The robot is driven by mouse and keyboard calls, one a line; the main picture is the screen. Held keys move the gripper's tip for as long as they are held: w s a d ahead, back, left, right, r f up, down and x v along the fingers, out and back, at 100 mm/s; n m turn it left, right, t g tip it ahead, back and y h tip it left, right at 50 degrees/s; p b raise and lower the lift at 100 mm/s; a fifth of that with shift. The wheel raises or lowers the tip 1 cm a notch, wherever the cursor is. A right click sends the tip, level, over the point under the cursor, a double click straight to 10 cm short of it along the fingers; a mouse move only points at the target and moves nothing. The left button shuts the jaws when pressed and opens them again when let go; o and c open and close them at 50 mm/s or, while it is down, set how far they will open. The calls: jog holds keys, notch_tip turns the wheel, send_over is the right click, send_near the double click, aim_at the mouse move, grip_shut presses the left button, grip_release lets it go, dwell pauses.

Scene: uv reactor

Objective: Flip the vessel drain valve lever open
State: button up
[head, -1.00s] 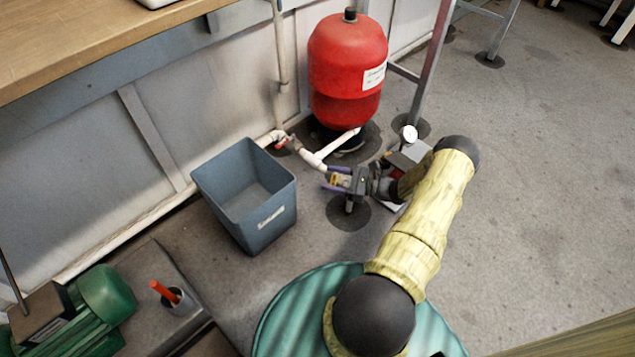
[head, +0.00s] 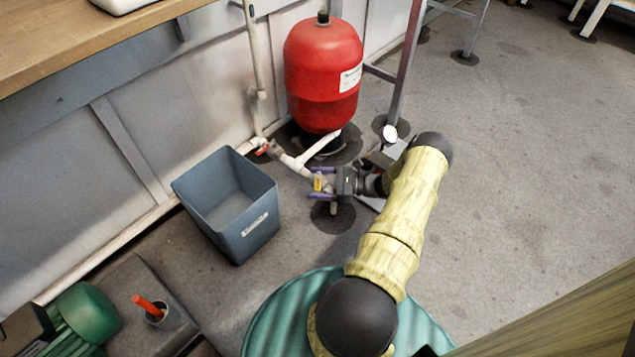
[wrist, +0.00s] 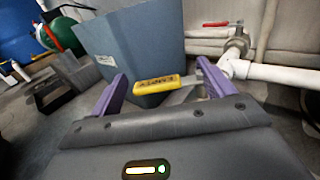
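The red vessel (head: 323,75) stands by the wall, with white piping (head: 305,165) running from its base. A yellow lever (wrist: 157,84) with dark lettering, too blurred to read, lies ahead of my gripper on a grey metal arm leading toward the white pipe. It also shows in the head view (head: 318,184). My gripper (wrist: 161,74) is open, its purple fingers on either side of the yellow lever. I see gaps between lever and fingers, and no clear contact. The gripper also shows in the head view (head: 315,183). The valve body is partly hidden.
A grey-blue bin (head: 225,205) stands left of my gripper. A second valve with a red handle (head: 264,150) sits on the pipe behind it. A gauge (head: 390,134) and a metal stand leg (head: 404,70) are on the right. A green drum (head: 270,320) is in front.

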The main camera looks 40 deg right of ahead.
jog(key=shift+w, duration=0.1)
jog(key=p+v, duration=0.3)
jog(key=v, duration=0.4)
jog(key=shift+d, duration=0.15)
